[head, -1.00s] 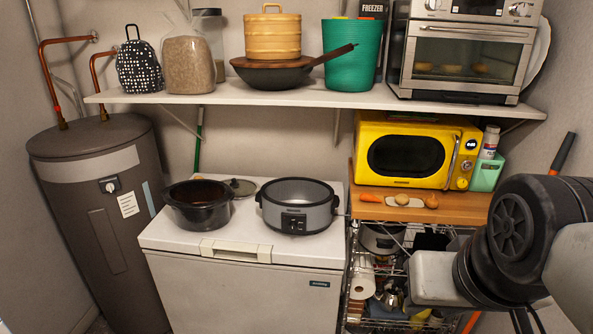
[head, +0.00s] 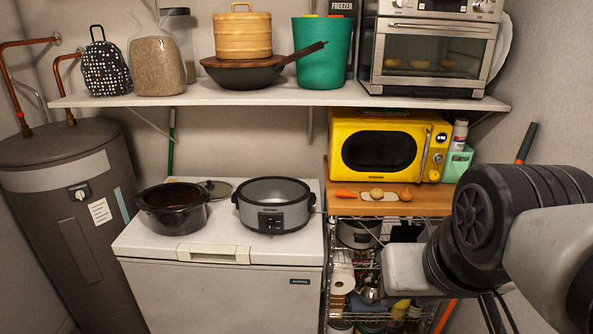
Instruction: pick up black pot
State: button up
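A black pot (head: 173,212), round and open-topped, stands upright on the left part of the white chest freezer's lid (head: 150,242). Something brownish shows inside it. A dark glass lid (head: 217,188) lies flat just behind it to the right. A grey slow cooker (head: 273,206) with a dark inner bowl stands right of the pot, with a gap between them. A dark wok-like pan (head: 243,77) with a long handle sits on the shelf above. My arm reaches in at the right, well away from the pot; my gripper's fingers do not show.
A white shelf (head: 280,98) runs above the freezer. A yellow microwave (head: 388,150) stands on a wooden top (head: 436,203) over a wire rack at right. A dark water heater (head: 70,225) stands left. The freezer lid's front strip is clear.

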aim_at(172, 209)
jog(key=i+j+u, duration=0.65)
jog(key=u, duration=0.15)
jog(key=i+j+u, duration=0.15)
jog(key=i+u, duration=0.25)
jog(key=k, duration=0.05)
